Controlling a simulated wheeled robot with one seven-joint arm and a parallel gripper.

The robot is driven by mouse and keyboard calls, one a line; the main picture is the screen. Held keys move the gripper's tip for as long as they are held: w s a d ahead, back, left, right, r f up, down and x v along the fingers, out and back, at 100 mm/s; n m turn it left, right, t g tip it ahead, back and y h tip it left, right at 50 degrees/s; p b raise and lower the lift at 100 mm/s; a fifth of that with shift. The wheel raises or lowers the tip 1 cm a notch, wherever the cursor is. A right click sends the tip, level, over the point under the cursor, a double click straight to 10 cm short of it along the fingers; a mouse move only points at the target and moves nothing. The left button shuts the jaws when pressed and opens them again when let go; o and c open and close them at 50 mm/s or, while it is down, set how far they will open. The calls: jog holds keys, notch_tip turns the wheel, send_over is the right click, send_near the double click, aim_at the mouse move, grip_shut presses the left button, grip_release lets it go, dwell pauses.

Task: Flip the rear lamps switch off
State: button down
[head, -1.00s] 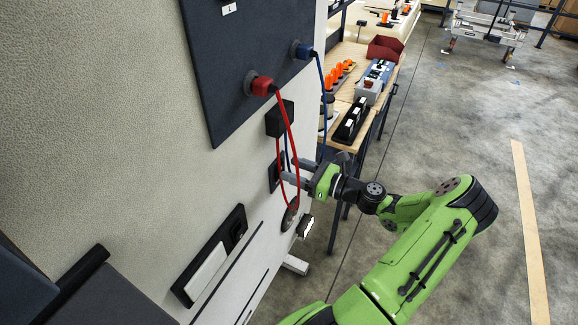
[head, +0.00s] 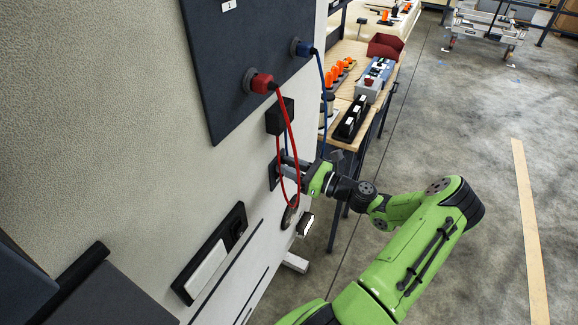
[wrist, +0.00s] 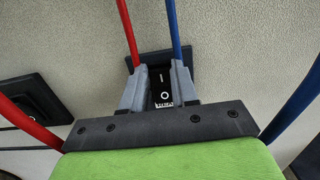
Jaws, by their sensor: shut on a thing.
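A black rocker switch (wrist: 161,86) with a white line at its top and a white circle lower down shows between my gripper's fingers in the wrist view. Its small label is too blurred to read. Its dark plate (head: 273,175) sits on the pale wall panel in the head view, partly hidden by my fingers and the cables. My gripper (head: 286,164) reaches the plate from the right. In the wrist view my gripper (wrist: 158,75) has one grey finger on each side of the switch, shut on it. Which way the rocker is tipped I cannot tell.
A red cable (head: 296,150) and a blue cable (head: 321,80) hang from plugs around my gripper. Another dark plate with a switch (head: 236,229) sits lower left on the panel. A wooden bench (head: 348,95) stands behind.

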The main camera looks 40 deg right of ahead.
jog(key=t+b, duration=0.1)
jog(key=t+y+b, duration=0.1)
jog(key=f+t+b, duration=0.1)
jog(key=t+b, duration=0.1)
jog(key=shift+s+d+f, duration=0.1)
jog(key=shift+s, duration=0.15)
jog(key=c, duration=0.9)
grip_release()
jog(key=shift+o, duration=0.2)
jog(key=shift+s, duration=0.1)
jog(key=b+v, duration=0.3)
jog(key=v, duration=1.2)
jog(key=shift+s+d+f, duration=0.2)
jog(key=shift+s+f, duration=0.05)
